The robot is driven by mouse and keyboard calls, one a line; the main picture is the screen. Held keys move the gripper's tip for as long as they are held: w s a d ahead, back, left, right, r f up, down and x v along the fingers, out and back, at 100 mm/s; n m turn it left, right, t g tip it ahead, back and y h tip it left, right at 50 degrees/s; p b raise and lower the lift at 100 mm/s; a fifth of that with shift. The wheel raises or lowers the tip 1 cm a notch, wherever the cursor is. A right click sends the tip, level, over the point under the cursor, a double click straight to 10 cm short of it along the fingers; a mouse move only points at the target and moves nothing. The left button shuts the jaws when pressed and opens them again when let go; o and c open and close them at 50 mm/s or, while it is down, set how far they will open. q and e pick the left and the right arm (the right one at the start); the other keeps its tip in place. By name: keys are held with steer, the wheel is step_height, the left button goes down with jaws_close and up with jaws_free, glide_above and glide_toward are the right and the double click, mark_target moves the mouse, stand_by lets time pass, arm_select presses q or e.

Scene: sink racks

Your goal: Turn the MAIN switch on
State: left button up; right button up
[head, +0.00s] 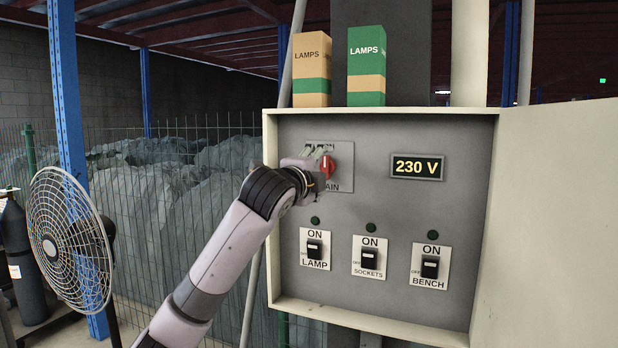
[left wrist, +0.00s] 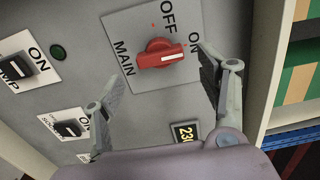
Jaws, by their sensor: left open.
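The MAIN switch is a red rotary knob (left wrist: 160,53) on a light grey plate; it also shows in the head view (head: 328,167). In the left wrist view its white mark points right, toward the side with the word ON, which a finger partly covers. OFF stands above the knob in that view. My left gripper (left wrist: 158,68) is open in front of the panel, its fingers on either side of the knob with gaps. I cannot tell how far the fingertips are from the panel. In the head view it hides part of the plate. My right gripper is not in view.
Below MAIN are the LAMP (head: 314,248), SOCKETS (head: 370,260) and BENCH (head: 430,267) switches with dark green lights. The display (head: 417,167) reads 230 V. Two LAMPS boxes (head: 312,62) stand on the cabinet. Its door (head: 560,220) is open at right. A fan (head: 68,240) stands left.

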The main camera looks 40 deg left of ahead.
arm_select(q)
steer(key=v, duration=0.7)
steer(key=shift+s, duration=0.35)
steer(key=shift+d, duration=0.1)
